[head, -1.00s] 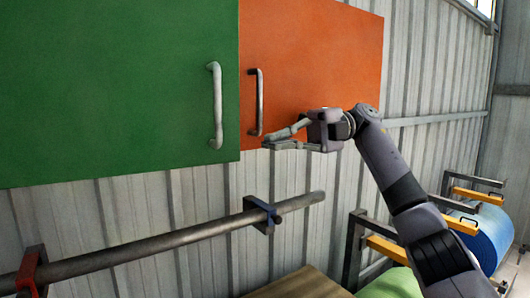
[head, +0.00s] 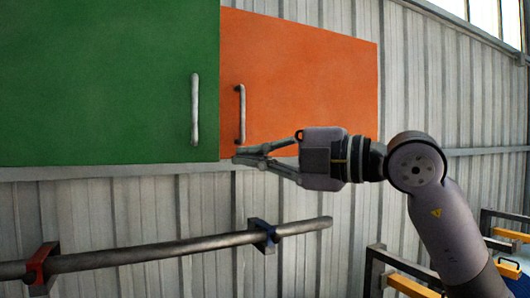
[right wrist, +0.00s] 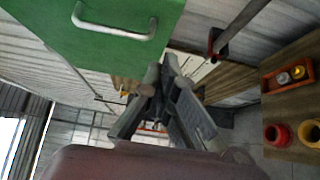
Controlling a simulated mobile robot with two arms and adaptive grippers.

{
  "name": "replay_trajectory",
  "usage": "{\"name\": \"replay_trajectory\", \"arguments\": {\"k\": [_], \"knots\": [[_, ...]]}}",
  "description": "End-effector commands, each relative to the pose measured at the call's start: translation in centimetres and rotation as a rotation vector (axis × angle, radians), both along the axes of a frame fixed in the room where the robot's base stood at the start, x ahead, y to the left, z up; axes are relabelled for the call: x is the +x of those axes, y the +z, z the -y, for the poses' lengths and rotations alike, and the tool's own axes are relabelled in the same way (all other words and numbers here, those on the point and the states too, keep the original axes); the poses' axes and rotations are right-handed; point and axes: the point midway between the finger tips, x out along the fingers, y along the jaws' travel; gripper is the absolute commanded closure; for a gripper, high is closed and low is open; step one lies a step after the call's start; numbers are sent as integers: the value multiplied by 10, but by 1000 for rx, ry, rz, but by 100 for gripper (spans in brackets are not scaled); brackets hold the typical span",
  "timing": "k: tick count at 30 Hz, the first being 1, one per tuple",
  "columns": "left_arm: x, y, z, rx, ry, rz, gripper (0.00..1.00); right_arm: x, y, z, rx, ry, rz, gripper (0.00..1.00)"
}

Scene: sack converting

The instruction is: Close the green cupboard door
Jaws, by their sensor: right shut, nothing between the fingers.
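The green cupboard door (head: 100,80) fills the upper left of the head view. Its pale upright bar handle (head: 195,110) is near its right edge. In the right wrist view the green door (right wrist: 60,25) and its handle (right wrist: 115,30) show at the top left. I cannot tell whether the door is fully shut. My right gripper (head: 240,157) is shut and empty, pointing left near the door's lower right corner, below the orange door's handle. It also shows in the right wrist view (right wrist: 163,72); contact with the door cannot be told. My left gripper is not in view.
The orange door (head: 305,90) with a dark handle (head: 240,114) adjoins the green one. A long grey bar (head: 160,250) on brackets runs below the cupboard. In the right wrist view, a wooden surface (right wrist: 285,85) carries a red tray (right wrist: 272,82) and several coloured containers.

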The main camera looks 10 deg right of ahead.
Motion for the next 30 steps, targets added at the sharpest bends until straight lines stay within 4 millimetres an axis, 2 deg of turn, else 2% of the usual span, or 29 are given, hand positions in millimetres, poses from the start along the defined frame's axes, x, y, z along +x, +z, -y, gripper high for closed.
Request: {"name": "replay_trajectory", "arguments": {"k": [1, 9, 12, 18, 30], "knots": [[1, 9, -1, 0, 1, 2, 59, 6, 4, -10, -1, 4, -4, 100], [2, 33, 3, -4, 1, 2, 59, 39, 4, -57, -1, 2, -3, 100], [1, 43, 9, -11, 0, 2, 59, 56, 4, -57, 0, -1, -6, 100], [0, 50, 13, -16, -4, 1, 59, 74, 1, -60, -1, 0, -4, 100], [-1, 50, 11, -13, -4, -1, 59, 77, -1, -60, -2, 0, -2, 100]]}}
